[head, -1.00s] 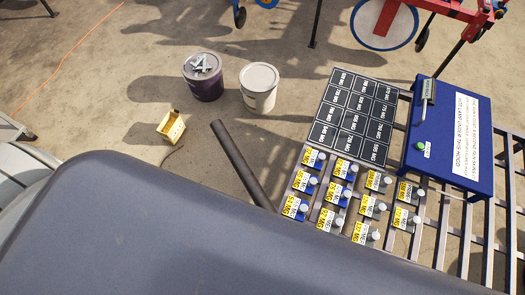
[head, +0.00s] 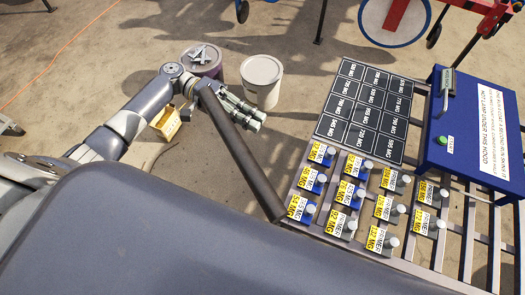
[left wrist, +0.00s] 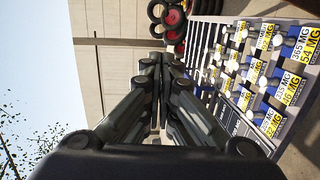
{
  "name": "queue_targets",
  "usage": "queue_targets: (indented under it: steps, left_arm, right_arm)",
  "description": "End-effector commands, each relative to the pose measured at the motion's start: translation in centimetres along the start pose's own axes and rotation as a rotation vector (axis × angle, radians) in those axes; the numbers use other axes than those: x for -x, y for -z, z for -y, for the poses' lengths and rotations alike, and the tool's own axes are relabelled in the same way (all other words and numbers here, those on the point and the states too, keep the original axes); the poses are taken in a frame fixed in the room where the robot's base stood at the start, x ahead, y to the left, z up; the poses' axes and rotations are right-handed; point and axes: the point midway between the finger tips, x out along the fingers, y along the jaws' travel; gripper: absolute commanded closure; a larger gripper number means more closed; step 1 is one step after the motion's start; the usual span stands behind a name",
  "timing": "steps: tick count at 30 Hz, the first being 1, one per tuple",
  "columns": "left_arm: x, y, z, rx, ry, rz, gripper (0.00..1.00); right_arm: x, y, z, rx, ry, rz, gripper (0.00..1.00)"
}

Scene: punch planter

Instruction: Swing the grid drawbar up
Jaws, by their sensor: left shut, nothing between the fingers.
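The grid drawbar (head: 243,152) is a long dark bar. It runs from the left edge of the grid frame (head: 452,244) up and left in the head view. My left gripper (head: 257,121) is shut and empty, its fingers pointing right, on the far side of the bar in the picture. The bar's free end overlaps my gripper near the wrist; I cannot tell if they touch. In the left wrist view the closed fingers (left wrist: 161,66) show, with the labelled grid to their right; I cannot make out the bar there. My right gripper is not in view.
Labelled blocks with knobs (head: 353,196) and a black chart board (head: 365,112) sit on the grid. A blue hood box (head: 468,130) stands at right. Two buckets, one purple (head: 203,66) and one white (head: 262,82), and a yellow box (head: 165,123) stand on the floor behind.

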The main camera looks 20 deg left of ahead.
Motion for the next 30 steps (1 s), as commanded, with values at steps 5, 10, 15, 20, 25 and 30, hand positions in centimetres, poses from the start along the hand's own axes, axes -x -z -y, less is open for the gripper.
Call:
queue_targets:
  steps: [5, 10, 15, 20, 25, 30]
  left_arm:
    - [1.1, -2.3, -5.0, -0.097, -0.129, 0.132, 1.0]
    - [0.8, -3.0, -6.5, -0.118, -0.16, 0.163, 1.0]
    - [-1.7, -3.5, -7.2, -0.117, -0.162, 0.164, 1.0]
    - [-5.1, -4.0, -7.7, -0.116, -0.162, 0.163, 1.0]
    - [-8.5, -4.6, -8.2, -0.116, -0.162, 0.16, 1.0]
    - [-7.1, -6.8, -7.5, -0.11, -0.157, 0.156, 1.0]
  right_arm:
    - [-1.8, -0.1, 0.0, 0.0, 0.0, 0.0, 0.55]
    - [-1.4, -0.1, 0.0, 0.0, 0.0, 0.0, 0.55]
    - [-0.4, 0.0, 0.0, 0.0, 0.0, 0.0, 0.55]
    - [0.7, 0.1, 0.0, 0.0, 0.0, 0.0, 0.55]
    - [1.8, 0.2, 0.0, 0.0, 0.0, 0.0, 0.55]
    - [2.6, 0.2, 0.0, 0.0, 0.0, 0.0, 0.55]
